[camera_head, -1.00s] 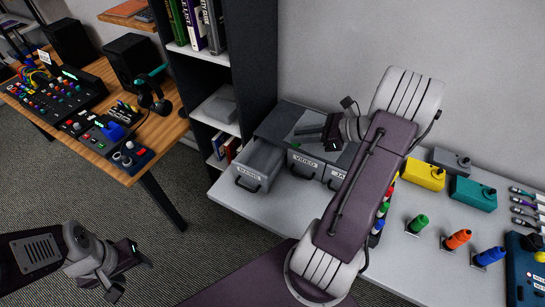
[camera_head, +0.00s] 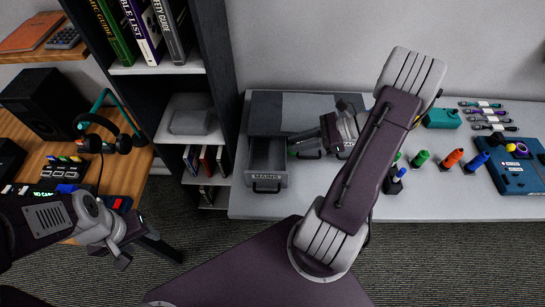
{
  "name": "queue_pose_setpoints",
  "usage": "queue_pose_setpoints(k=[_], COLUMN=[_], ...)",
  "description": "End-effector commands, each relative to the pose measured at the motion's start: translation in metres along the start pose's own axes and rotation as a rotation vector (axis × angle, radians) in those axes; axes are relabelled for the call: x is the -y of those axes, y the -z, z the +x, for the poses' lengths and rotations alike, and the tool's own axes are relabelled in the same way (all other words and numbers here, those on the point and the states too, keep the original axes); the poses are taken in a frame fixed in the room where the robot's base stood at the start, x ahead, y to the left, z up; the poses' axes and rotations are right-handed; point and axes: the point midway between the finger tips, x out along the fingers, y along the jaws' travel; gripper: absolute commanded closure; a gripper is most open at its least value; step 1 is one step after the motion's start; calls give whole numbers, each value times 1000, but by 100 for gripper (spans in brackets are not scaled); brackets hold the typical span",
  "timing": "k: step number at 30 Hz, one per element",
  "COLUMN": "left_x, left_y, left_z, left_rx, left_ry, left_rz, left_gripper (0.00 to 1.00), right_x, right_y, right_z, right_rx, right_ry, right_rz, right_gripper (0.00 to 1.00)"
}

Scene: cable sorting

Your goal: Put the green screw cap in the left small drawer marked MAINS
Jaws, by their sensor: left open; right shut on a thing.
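The left small drawer marked MAINS (camera_head: 267,181) is pulled open at the left end of the grey drawer unit (camera_head: 281,110). Its label faces me and its inside looks empty where I can see it. My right gripper (camera_head: 294,141) reaches in from the right, just above and beside the drawer's right wall. My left gripper (camera_head: 135,245) is open and empty, low at the left and well away from the drawers.
The drawer unit stands on a white table (camera_head: 245,210), with a dark bookshelf (camera_head: 222,85) to its left. A wooden desk (camera_head: 60,135) with equipment is at far left.

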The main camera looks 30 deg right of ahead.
Motion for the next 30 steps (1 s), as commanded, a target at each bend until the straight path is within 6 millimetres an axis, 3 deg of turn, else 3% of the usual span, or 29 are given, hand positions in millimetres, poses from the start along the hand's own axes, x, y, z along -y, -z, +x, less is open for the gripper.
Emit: queue_pose_setpoints(k=[3,9,14,21,30], left_x=[0,0,0,0,0], left_y=[0,1,1,1,1], left_z=[-2,-3,-3,-4,-3], left_rx=[0,0,0,0,0], left_ry=[0,0,0,0,0], left_rz=[0,0,0,0,0], left_gripper=[47,47,47,47,47], right_x=[-3,-3,-3,-3,-2], right_y=[1,4,6,38,42], right_z=[40,78,83,100,101], right_rx=[3,0,0,1,0], right_ry=[-8,-3,1,0,1], right_rz=[2,0,2,3,1], right_gripper=[100,100,100,100,100])
